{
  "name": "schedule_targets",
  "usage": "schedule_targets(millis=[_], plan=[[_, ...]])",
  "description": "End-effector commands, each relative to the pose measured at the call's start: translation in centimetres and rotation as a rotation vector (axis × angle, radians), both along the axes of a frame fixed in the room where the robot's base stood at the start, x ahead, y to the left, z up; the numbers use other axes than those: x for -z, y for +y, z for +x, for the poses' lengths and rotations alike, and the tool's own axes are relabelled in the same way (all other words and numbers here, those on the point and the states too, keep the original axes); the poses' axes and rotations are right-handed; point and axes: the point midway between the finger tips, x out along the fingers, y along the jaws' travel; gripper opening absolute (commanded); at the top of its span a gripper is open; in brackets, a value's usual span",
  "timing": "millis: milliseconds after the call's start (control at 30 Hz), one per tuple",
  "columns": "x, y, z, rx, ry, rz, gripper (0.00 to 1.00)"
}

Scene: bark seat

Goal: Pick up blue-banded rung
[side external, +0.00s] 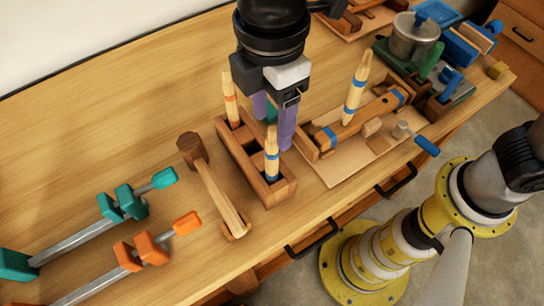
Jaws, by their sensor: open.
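A wooden rung with blue bands (272,152) stands upright in the front end of a wooden rack (254,174). An orange-banded rung (230,105) stands in the rack's back end. Another rung with blue bands (355,90) stands upright at a wooden rail with blue bands (363,116), to the right. My gripper (273,119) points down above the rack, its purple fingers apart and empty. The fingers show close to the top of the front blue-banded rung; the exact gap in depth cannot be told.
A wooden mallet (213,183) lies left of the rack. Teal (120,205) and orange (150,250) bar clamps lie at the left front. A metal pot (414,38) and blue and green tools crowd the right back. The table is clear at the back left.

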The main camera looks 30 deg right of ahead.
Motion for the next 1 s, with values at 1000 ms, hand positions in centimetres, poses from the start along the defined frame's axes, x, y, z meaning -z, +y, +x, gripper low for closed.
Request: schedule_targets(millis=[1000], plan=[[7.5, -0.1, 0.1, 0.001, 0.000, 0.000, 0.51]])
